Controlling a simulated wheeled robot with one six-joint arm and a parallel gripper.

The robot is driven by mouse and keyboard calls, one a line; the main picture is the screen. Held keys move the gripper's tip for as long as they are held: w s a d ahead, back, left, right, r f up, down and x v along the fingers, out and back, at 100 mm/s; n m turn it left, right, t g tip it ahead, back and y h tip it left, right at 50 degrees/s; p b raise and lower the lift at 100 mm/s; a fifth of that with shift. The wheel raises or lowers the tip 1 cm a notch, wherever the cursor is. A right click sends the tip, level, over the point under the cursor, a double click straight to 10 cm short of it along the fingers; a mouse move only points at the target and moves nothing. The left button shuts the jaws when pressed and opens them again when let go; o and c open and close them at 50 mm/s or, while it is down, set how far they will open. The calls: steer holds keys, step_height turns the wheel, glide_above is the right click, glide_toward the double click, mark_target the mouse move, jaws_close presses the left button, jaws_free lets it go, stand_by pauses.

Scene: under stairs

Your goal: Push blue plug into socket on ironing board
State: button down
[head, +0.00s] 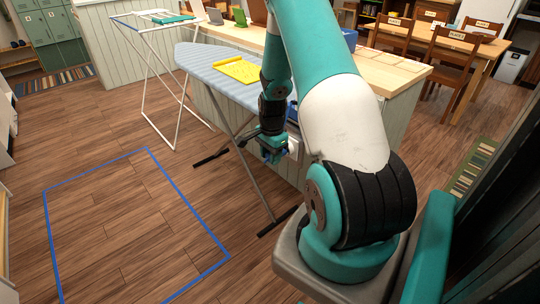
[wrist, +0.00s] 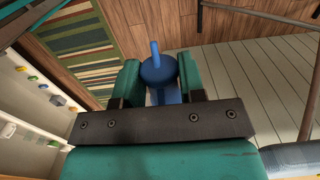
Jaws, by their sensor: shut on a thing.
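My gripper (head: 272,152) hangs beside the near end of the ironing board (head: 205,62), below its top. In the wrist view its two teal fingers (wrist: 159,78) are shut on the blue plug (wrist: 158,69), whose thin stem points up in the picture. A small white patch (head: 294,146) shows just right of the gripper in the head view; I cannot tell whether it is the socket. No socket opening can be made out in either view, and my arm covers part of the board's near end.
A yellow cloth (head: 238,71) lies on the board. A dark blue object (head: 292,110) shows by its near end. The board's legs (head: 252,176) stand close by. A wooden-topped counter (head: 392,76) is behind. Open floor (head: 130,215) with blue tape lies left.

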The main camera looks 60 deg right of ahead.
steer(key=shift+s+d, duration=0.15)
steer(key=shift+d, duration=0.4)
steer(key=shift+s+d, duration=0.15)
steer(key=shift+d, duration=0.4)
steer(key=c, duration=0.7)
jaws_free()
steer(key=shift+d, duration=0.1)
steer(key=o, duration=0.5)
steer(key=shift+o, duration=0.2)
steer(key=w+a, duration=0.1)
steer(key=a, duration=0.6)
steer(key=shift+w+p, duration=0.35)
steer(key=shift+p, duration=0.05)
steer(key=shift+a, duration=0.1)
